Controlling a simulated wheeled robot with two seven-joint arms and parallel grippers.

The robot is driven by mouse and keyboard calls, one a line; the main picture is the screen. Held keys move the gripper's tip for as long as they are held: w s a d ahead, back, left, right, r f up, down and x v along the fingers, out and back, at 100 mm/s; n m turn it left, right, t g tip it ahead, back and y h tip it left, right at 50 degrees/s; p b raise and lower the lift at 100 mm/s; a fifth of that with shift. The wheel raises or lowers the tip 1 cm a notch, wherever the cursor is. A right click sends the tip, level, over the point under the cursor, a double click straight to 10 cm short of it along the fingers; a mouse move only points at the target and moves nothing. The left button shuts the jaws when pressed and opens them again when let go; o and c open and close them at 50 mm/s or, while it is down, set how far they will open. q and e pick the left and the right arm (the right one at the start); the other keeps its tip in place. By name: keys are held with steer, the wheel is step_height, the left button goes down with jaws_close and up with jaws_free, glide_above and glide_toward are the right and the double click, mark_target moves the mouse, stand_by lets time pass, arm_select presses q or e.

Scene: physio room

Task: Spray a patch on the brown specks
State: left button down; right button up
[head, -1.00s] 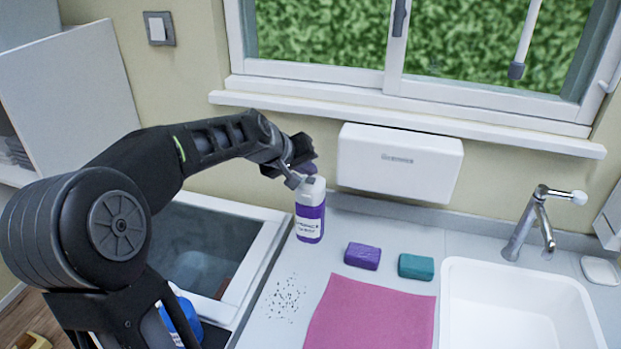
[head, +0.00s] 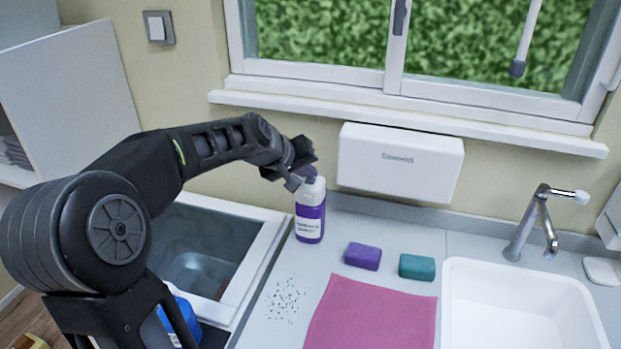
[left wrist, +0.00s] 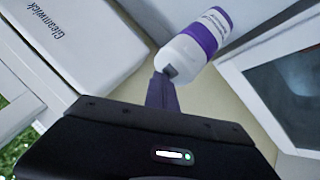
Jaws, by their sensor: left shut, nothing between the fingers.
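My left gripper (head: 297,178) is shut at the top of the bottle, with nothing visible between the fingers. In the left wrist view its fingers (left wrist: 163,88) reach to the bottle's cap; I cannot tell whether they touch it. My right gripper is not in view.
A purple block (head: 363,256) and a teal block (head: 416,267) lie behind the cloth. A white sink (head: 455,300) with a tap (head: 541,222) is at the right. A white dispenser box (head: 400,165) hangs on the wall.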

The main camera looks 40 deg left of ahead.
mark_target(308, 182)
arm_select(q)
steer(key=shift+r+p, duration=0.35)
steer(key=shift+r, duration=0.1)
stand_by(0.4)
step_height(308, 182, up, 6)
steer(key=p, duration=0.4)
stand_by(2.5)
